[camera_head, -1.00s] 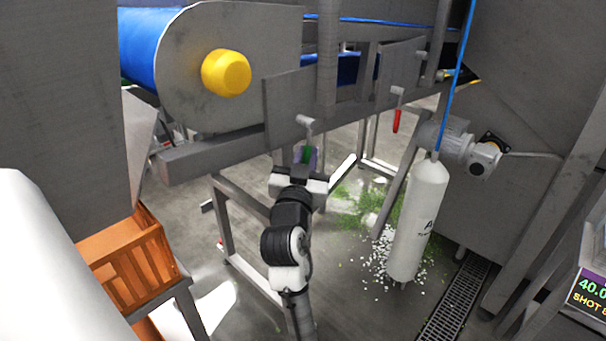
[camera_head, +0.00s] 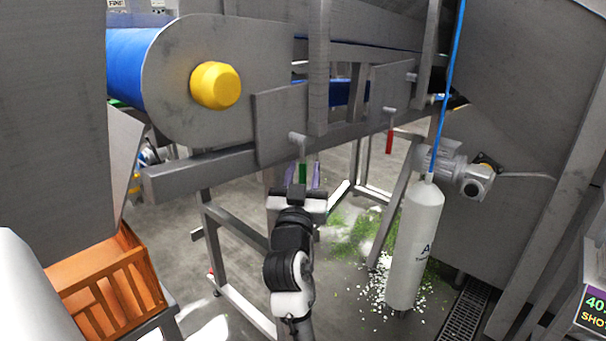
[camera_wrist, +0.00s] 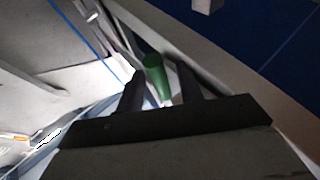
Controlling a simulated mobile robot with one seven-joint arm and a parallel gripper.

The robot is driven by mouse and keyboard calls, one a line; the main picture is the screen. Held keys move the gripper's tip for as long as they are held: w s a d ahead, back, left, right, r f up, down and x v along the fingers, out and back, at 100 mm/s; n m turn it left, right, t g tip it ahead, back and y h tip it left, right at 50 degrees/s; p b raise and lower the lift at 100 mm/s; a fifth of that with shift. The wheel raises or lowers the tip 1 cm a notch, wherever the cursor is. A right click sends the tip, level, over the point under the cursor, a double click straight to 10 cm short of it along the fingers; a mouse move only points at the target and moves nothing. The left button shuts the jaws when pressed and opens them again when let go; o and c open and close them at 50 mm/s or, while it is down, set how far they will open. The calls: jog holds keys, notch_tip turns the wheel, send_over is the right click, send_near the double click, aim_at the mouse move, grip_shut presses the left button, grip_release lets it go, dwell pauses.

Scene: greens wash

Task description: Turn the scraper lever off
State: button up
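A lever with a green handle (camera_head: 302,171) hangs straight down from a grey pivot on the side plate of the conveyor frame. My gripper (camera_head: 303,174) is just below the pivot, with its fingers on either side of the green handle. In the wrist view the green handle (camera_wrist: 154,76) stands between the two dark fingers (camera_wrist: 160,90), which are apart, with a gap showing at the right finger. A second lever with a red handle (camera_head: 390,142) hangs down farther right. No label shows which one is the scraper lever.
A blue conveyor belt (camera_head: 130,62) with a yellow roller cap (camera_head: 215,86) is above left. An orange crate (camera_head: 105,285) stands at lower left. A white cylinder (camera_head: 413,250) hangs on a blue hose at right, near a motor (camera_head: 465,175). Green scraps (camera_head: 355,235) litter the floor.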

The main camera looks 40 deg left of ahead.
jog(key=shift+f, duration=0.1)
jog(key=shift+s+d+f, duration=0.1)
jog(key=shift+s+f, duration=0.1)
jog(key=shift+s, duration=0.1)
jog(key=b+v, duration=0.3)
jog(key=v, duration=1)
jog(key=shift+b, duration=0.35)
jog(key=shift+d+r, duration=0.1)
